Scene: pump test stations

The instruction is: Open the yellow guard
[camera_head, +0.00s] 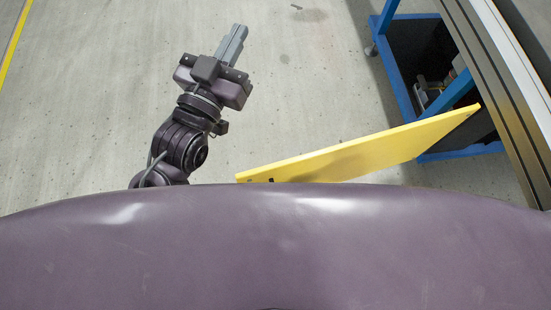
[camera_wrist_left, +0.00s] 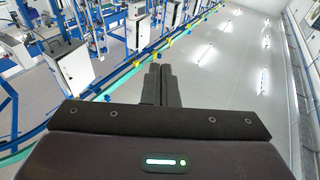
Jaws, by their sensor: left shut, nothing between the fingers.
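The yellow guard (camera_head: 370,152) shows in the head view as a long flat panel seen nearly edge-on. It slants from the lower middle up to the right, where its far end lies near the blue-framed station. Its lower edge is partly hidden behind my own body. My left gripper (camera_head: 236,38) is left of the guard and clear of it, with shut, empty fingers pointing up and slightly right. The shut fingers also show in the left wrist view (camera_wrist_left: 160,84). The guard is not seen in the wrist view. My right gripper is not in view.
A blue-framed station (camera_head: 398,95) with a dark inside stands at the upper right, beside a metal profile rail (camera_head: 500,85). The grey floor (camera_head: 110,70) around my left arm is clear. The wrist view shows several grey cabinets (camera_wrist_left: 75,65) and blue frames farther off.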

